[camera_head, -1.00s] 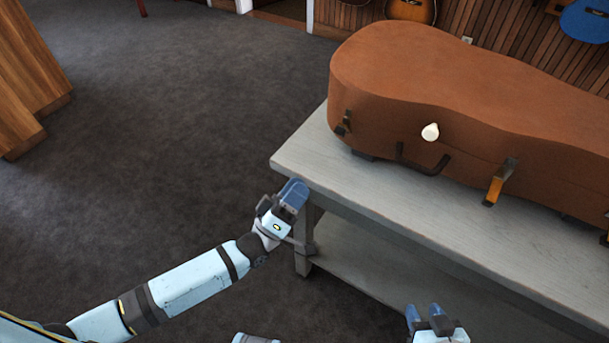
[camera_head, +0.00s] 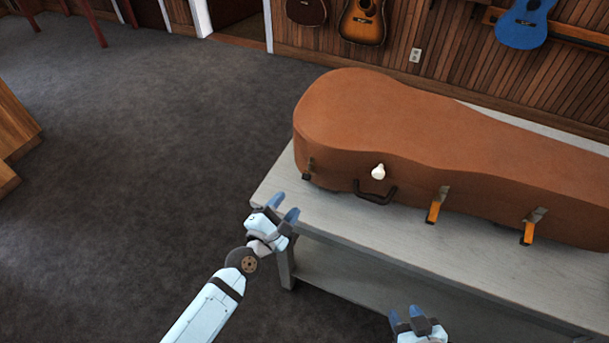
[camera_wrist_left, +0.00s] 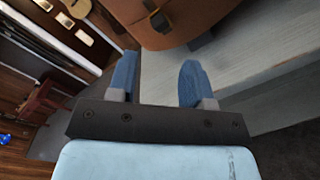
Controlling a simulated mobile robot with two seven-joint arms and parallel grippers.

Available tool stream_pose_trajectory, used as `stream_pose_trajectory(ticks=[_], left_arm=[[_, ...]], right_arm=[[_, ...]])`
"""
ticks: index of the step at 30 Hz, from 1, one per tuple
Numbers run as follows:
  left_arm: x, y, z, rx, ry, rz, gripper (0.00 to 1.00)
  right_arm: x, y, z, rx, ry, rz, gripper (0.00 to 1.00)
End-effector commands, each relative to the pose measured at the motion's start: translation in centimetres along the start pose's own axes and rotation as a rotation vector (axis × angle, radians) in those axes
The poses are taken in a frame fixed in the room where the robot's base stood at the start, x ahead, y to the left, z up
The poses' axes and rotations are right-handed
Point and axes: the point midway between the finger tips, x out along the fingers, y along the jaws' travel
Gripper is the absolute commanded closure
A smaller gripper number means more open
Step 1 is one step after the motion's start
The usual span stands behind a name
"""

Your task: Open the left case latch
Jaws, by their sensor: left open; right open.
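The brown case (camera_head: 400,125) lies on the grey table with its front side toward me. The left latch (camera_head: 308,168) is a small dark and brass piece at the left end of that side. It lies flat against the case, and also shows at the top of the left wrist view (camera_wrist_left: 157,17). Two other latches, the middle one (camera_head: 437,205) and the right one (camera_head: 533,226), have orange flaps hanging outward. My left gripper (camera_head: 284,207) is open and empty at the table's left front corner, apart from the latch. My right gripper (camera_head: 412,316) is open and empty, low before the table.
The grey table (camera_head: 330,215) has a bare front strip and a lower shelf. A dark handle (camera_head: 375,192) sticks out of the case right of the left latch, with a white rounded thing (camera_head: 378,172) above it. Guitars hang on the back wall.

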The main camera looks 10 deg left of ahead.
Motion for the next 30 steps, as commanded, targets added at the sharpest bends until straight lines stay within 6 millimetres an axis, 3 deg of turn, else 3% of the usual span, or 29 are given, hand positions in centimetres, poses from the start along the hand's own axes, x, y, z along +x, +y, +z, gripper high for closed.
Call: stream_pose_trajectory(ticks=[6,12,18,26,27,30], left_arm=[[5.0,0.2,0.2,0.002,-0.002,0.001,0.54],[8.1,0.1,0.1,0.003,-0.001,0.001,0.54],[9.5,0.1,0.0,0.003,0.000,0.001,0.54],[9.6,0.0,0.0,0.003,0.000,0.000,0.54],[9.6,0.0,0.0,0.003,0.000,0.000,0.56],[9.6,0.0,0.0,0.003,-0.001,0.000,0.79]], right_arm=[[-0.5,-0.2,-0.9,0.000,0.005,-0.003,0.57],[-0.6,-0.3,-1.4,0.000,0.011,-0.005,0.57],[-0.6,-0.3,-1.4,0.000,0.010,-0.005,0.57],[-0.6,-0.2,-1.0,0.000,0.003,-0.004,0.57],[-0.5,-0.2,-1.0,0.000,0.003,-0.004,0.57],[-0.5,-0.2,-0.9,0.000,0.002,-0.003,0.57]])
